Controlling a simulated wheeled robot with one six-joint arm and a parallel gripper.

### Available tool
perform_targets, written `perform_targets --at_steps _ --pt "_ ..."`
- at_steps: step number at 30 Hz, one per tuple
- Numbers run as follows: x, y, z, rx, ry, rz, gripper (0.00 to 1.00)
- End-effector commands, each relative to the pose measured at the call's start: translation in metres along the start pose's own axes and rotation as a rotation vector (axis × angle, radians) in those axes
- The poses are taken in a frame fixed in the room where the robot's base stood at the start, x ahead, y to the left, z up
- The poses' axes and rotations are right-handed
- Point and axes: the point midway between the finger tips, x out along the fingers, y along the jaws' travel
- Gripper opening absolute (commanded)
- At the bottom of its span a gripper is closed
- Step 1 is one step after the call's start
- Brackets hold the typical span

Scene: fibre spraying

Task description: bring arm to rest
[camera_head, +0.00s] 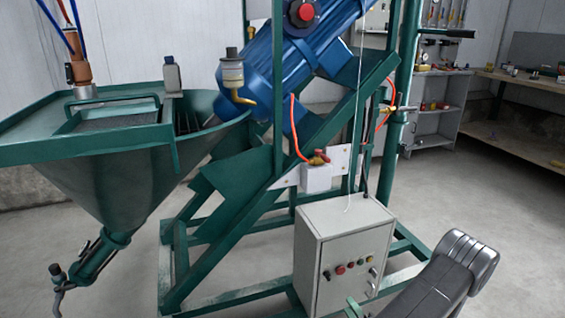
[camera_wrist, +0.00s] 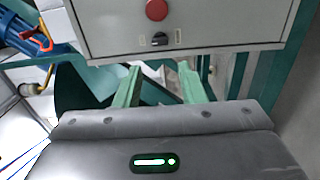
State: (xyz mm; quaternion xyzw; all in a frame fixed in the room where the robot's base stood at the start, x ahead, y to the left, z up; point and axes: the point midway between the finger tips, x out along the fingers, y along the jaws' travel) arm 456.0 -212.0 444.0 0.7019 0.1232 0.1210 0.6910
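My arm (camera_head: 445,275) shows at the lower right of the head view, a grey link in front of the machine. In the wrist view my gripper (camera_wrist: 161,85) has two pale green fingers that stand apart, with nothing seen between them. A grey box face with a red button (camera_wrist: 157,10) and a dark switch (camera_wrist: 160,40) lies beyond the fingertips. No contact between the fingers and the box can be made out. In the head view most of my gripper is cut off or hidden.
The grey control cabinet (camera_head: 342,225) stands close to my arm. Behind it are the green frame (camera_head: 225,238), the blue motor (camera_head: 300,62) and the green hopper (camera_head: 115,185). A workbench (camera_head: 535,80) is at the back right. Floor (camera_head: 490,195) is clear between.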

Motion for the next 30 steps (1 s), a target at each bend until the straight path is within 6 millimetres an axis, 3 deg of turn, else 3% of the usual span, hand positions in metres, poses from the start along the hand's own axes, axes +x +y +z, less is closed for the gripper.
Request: perform_targets --at_steps 2,25,30 --pt "-0.013 0.001 0.000 0.002 -0.004 0.000 0.36" --pt "0.131 -0.001 -0.002 -0.003 0.006 0.002 0.36" --pt "0.129 0.000 -0.001 -0.142 0.001 0.001 0.36"
